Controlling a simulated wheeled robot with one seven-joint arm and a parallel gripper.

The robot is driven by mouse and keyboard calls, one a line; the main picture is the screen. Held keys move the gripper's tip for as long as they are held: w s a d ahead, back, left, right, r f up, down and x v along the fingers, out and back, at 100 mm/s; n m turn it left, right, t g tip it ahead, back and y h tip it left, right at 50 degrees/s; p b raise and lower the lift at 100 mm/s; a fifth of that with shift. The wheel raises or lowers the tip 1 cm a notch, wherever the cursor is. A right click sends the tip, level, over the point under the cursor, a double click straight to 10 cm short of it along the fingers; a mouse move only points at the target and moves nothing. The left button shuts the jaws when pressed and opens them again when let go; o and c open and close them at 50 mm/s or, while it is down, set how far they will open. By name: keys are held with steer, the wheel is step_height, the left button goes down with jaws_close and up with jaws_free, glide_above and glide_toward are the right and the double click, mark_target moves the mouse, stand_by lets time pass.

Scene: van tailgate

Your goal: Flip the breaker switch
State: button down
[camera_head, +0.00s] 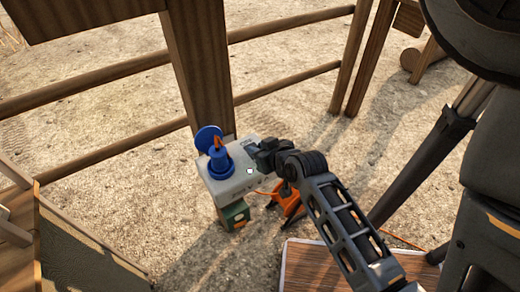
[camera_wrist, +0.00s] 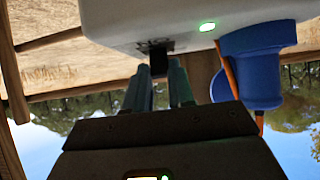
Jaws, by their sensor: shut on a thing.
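A pale grey power box (camera_head: 245,183) stands at the foot of a wooden post, with a blue socket and plug (camera_head: 220,160) on its top left. My gripper (camera_head: 260,158) reaches it from the right. In the wrist view, which looks upside down, the box (camera_wrist: 125,22) fills the top and has a lit green lamp (camera_wrist: 207,26). My gripper's fingers (camera_wrist: 168,82) are shut on the small black breaker switch (camera_wrist: 158,52) that sticks out from the box. The switch is hidden behind my gripper in the head view, and its exact position is hard to tell.
The blue plug (camera_wrist: 250,65) with an orange cable is close beside my fingers.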

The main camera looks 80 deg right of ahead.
steer(key=c, duration=1)
jaws_free()
steer(key=shift+o, duration=0.2)
steer(key=p+v, duration=0.4)
steer(key=v, duration=0.4)
steer(key=shift+p, duration=0.35)
steer(key=shift+d, duration=0.1)
